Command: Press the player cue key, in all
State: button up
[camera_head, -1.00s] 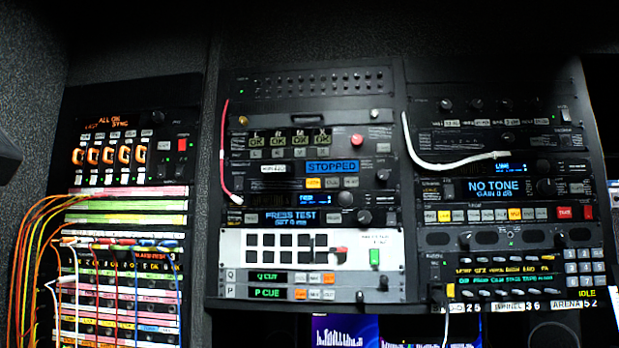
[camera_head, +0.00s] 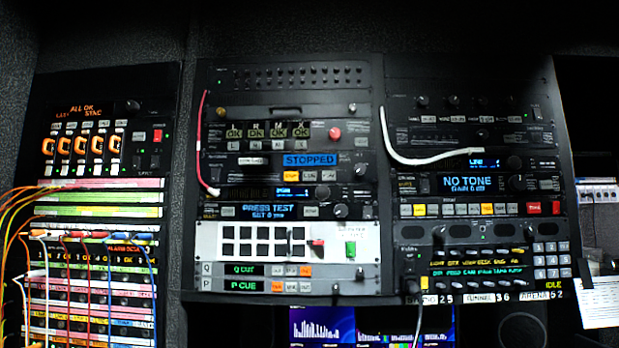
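The middle rack holds a unit with a blue display reading STOPPED (camera_head: 310,160). A row of small keys (camera_head: 308,175) sits just below that display, with one key lit yellow. Their labels are too small to read, so I cannot tell which is a cue key. Near the bottom of the rack, a green display reads Q CUE (camera_head: 245,269) and another reads P CUE (camera_head: 243,286). Each has a few small keys to its right; one is lit orange in the P row (camera_head: 278,286) and one in the Q row (camera_head: 304,271). My gripper is not in view.
The left rack carries orange and other coloured patch cables (camera_head: 20,215) hanging out in front. A white cable (camera_head: 405,155) loops across the right rack, and a red one (camera_head: 200,140) runs down the middle rack. A white sheet (camera_head: 600,303) hangs at far right.

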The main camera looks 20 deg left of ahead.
aim_at(307, 175)
jog(key=k, duration=1.3)
jog(key=u, duration=0.05)
jog(key=i, duration=0.85)
jog(key=u, duration=0.4)
